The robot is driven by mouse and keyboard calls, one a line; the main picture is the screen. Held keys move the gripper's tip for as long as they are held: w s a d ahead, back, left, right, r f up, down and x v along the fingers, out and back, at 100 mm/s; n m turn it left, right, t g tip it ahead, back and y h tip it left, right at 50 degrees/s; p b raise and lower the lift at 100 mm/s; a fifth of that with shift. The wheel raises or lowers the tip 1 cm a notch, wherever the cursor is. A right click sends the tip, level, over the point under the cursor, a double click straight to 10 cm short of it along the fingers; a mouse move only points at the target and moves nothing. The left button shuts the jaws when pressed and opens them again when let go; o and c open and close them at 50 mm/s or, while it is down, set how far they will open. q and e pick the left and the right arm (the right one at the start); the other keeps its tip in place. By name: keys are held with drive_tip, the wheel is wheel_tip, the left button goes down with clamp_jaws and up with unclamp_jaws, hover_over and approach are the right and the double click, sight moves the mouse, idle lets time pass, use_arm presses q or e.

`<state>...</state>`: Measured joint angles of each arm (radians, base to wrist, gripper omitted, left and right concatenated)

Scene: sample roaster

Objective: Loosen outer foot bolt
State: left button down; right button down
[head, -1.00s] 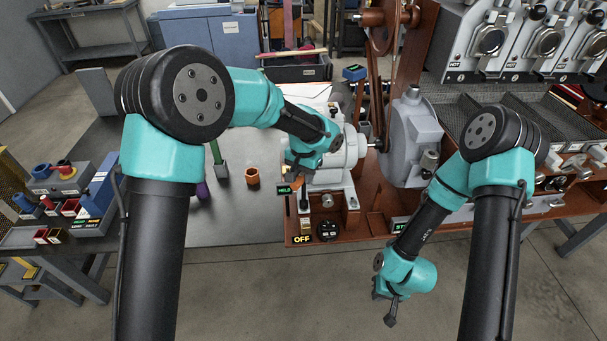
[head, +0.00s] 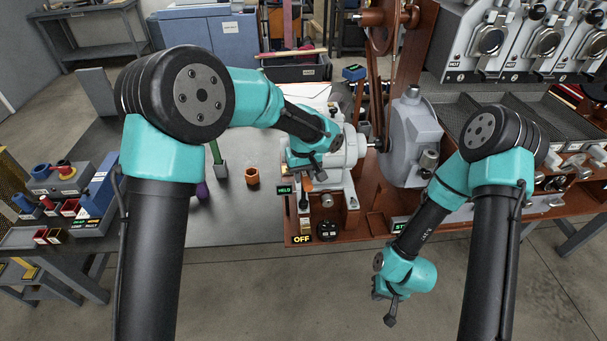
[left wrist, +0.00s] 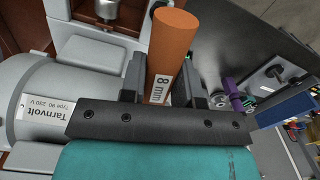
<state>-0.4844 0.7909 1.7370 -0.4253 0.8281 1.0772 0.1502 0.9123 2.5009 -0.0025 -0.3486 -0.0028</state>
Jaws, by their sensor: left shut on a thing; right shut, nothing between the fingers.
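My left gripper (head: 308,168) is over the near foot of the motor (head: 351,146). In the left wrist view my left gripper (left wrist: 150,85) is shut on an orange-handled tool (left wrist: 172,45) marked "8 mm". The motor also shows in the left wrist view (left wrist: 40,85), with a "Tarnvolt" label. In the head view the gripper mostly hides the tool, and I cannot tell whether its tip meets a bolt. A silver bolt head (head: 327,200) shows at the motor's near foot. My right gripper (head: 390,319) is shut and empty, low in front of the bench.
A "HELD" sign (head: 284,190) and an "OFF" sign (head: 301,239) are near the motor. An orange cup (head: 252,176) stands on the dark table to the left. A grey housing (head: 410,140) stands right of the motor. The floor in front is clear.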

use_arm(q)
drive_tip(key=n, duration=0.7)
drive_tip(key=shift+n, duration=0.4)
drive_tip(key=n, duration=0.3)
drive_tip(key=shift+w+n, duration=0.1)
drive_tip(key=shift+n, duration=0.3)
drive_tip(key=n, duration=0.3)
drive_tip(key=shift+n, duration=0.3)
drive_tip(key=shift+m, duration=0.7)
drive_tip(key=shift+r, duration=0.15)
drive_tip(key=shift+r, duration=1.55)
